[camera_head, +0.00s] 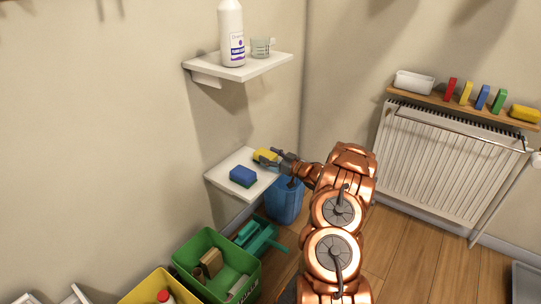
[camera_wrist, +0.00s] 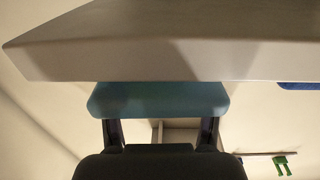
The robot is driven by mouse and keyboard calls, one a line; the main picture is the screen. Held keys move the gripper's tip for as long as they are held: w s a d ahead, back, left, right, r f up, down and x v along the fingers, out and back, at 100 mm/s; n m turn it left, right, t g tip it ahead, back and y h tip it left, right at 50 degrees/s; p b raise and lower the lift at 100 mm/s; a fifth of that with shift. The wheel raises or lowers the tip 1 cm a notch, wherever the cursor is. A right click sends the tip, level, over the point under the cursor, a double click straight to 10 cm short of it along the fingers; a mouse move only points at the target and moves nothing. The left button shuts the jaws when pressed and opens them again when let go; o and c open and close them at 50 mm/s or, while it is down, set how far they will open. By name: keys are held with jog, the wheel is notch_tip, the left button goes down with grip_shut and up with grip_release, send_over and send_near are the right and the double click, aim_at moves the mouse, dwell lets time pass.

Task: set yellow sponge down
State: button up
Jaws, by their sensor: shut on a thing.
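The yellow sponge (camera_head: 264,155) is at the back of the low white shelf (camera_head: 216,179) in the head view. My gripper (camera_head: 272,158) reaches in from the right and is shut on it. In the wrist view my gripper (camera_wrist: 160,125) holds a teal-looking block (camera_wrist: 157,99), which appears to be the sponge's dark-lit face. The pale shelf slab (camera_wrist: 150,45) fills the top of that view, close to the block. I cannot tell whether the sponge touches the shelf. A blue sponge (camera_head: 243,176) lies on the shelf's front part.
A higher shelf (camera_head: 245,69) holds a white bottle (camera_head: 231,35) and a cup (camera_head: 261,47). Below are a blue bin (camera_head: 285,204), a green crate (camera_head: 216,285) and a green watering can (camera_head: 257,238). A radiator (camera_head: 440,160) stands right, under a ledge with several coloured blocks.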

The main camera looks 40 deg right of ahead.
jog(key=shift+f, duration=0.3)
jog(key=o, duration=1.1)
jog(key=shift+c, duration=0.2)
jog(key=shift+f+b, duration=0.1)
jog(key=shift+b, duration=0.45)
